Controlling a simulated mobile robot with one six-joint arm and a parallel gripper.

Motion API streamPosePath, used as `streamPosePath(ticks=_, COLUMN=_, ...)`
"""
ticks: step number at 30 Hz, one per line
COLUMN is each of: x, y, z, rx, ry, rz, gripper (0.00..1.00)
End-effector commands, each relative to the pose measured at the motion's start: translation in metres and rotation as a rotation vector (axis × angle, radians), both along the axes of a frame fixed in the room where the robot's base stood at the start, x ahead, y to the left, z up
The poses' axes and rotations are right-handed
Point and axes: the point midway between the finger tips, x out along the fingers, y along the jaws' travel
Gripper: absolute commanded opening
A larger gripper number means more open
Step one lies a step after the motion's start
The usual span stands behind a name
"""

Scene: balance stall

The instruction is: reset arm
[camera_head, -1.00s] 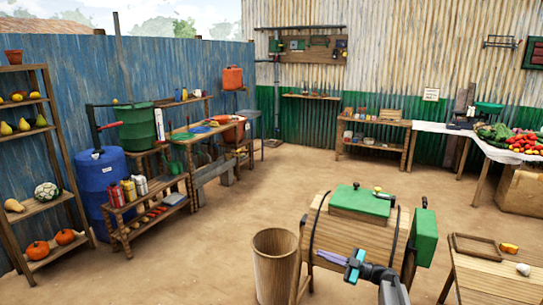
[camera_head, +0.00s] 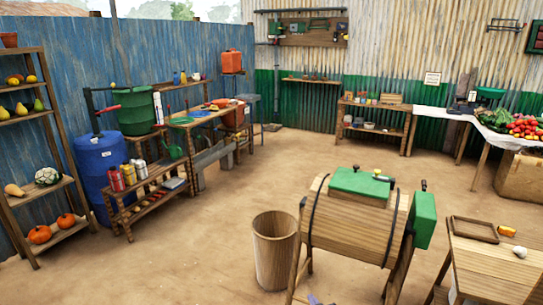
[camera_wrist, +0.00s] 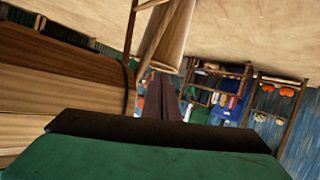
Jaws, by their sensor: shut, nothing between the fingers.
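My gripper (camera_wrist: 166,84) shows in the wrist view as two greyish-purple fingers that are shut with nothing between them. They point away from the camera, and a dark edge and a green surface cover the bottom of that view. In the head view only a small tip of my gripper (camera_head: 315,300) shows at the bottom edge. It appears in front of the wooden drum (camera_head: 345,235), which has a green lid. The rest of my arm is out of the head view.
A wooden bin (camera_head: 274,250) stands left of the drum. A small table (camera_head: 485,265) with a tray (camera_head: 474,230) is at right. Shelves (camera_head: 40,112) and a blue barrel (camera_head: 104,165) line the left wall. The middle floor (camera_head: 290,165) is clear.

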Motion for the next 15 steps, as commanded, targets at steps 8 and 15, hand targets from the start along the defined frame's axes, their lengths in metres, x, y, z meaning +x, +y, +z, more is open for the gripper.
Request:
streamPosePath(ticks=8, x=-0.084, y=-0.019, z=-0.069, rx=-0.037, ry=0.283, rz=-0.180, gripper=0.00)
streamPosePath(ticks=15, x=-0.168, y=-0.033, z=-0.114, rx=-0.065, ry=0.550, rz=-0.300, gripper=0.00)
